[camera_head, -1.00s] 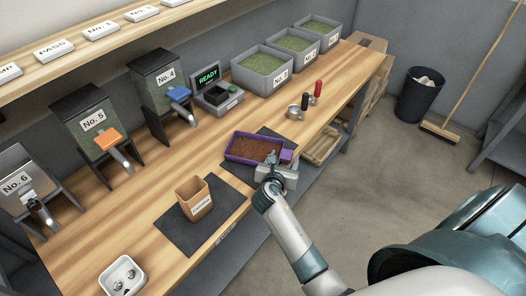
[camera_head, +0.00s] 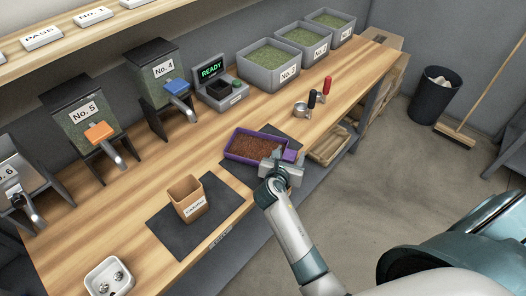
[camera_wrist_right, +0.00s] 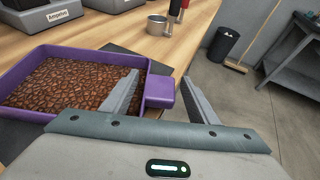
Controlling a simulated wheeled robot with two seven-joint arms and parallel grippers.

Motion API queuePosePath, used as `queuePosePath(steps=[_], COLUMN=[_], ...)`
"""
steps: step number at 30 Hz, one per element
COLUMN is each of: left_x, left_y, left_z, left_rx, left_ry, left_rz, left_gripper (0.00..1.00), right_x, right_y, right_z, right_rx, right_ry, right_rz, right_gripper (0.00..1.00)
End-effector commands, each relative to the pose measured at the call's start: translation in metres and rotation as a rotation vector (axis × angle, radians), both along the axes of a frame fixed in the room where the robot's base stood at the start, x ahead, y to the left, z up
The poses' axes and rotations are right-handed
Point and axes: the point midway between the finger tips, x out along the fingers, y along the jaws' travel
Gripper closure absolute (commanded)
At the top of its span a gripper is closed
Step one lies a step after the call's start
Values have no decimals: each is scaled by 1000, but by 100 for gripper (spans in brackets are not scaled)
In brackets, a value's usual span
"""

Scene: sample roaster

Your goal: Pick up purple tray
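The purple tray (camera_head: 236,156) holds brown beans and lies on a dark mat near the front edge of the wooden counter. In the right wrist view the tray (camera_wrist_right: 90,54) is at the left, with a purple handle block (camera_wrist_right: 160,93) sticking out from its right side. My right gripper (camera_head: 282,160) is at that handle. In the wrist view its two fingers (camera_wrist_right: 160,77) stand apart, one on each side of the handle, with a gap at least on the right. The left finger covers part of the tray's end wall. My left gripper is not in view.
A brown container (camera_head: 188,199) stands on another dark mat (camera_head: 168,232) to the left. Metal cups with red and black handles (camera_head: 312,99) stand behind the tray to the right. Grey bins (camera_head: 270,76) line the back. A white dish (camera_head: 108,278) is at the front left.

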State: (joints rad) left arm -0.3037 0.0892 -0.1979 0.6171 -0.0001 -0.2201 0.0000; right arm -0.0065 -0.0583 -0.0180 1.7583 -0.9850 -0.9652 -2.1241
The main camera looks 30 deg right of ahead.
Motion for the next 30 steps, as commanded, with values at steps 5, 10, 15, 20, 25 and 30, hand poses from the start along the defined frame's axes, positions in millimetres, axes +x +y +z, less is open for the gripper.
queuePosePath(steps=[5, 10, 15, 20, 25, 30], left_x=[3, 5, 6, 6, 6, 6], left_y=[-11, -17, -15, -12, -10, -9], left_z=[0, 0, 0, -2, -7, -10], left_rx=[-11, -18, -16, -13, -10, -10], left_ry=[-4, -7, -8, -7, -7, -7], left_rz=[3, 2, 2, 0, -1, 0], left_gripper=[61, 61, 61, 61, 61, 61], right_x=[0, 0, 0, 1, 1, -16], right_y=[0, 0, 0, 0, -1, -16], right_z=[0, 1, 2, 12, 34, 53], right_rx=[0, 0, -1, -2, -1, -3], right_ry=[0, -1, -2, -4, -8, -4], right_rz=[0, 0, 0, -1, -2, -2], right_gripper=[91, 92, 92, 92, 92, 92])
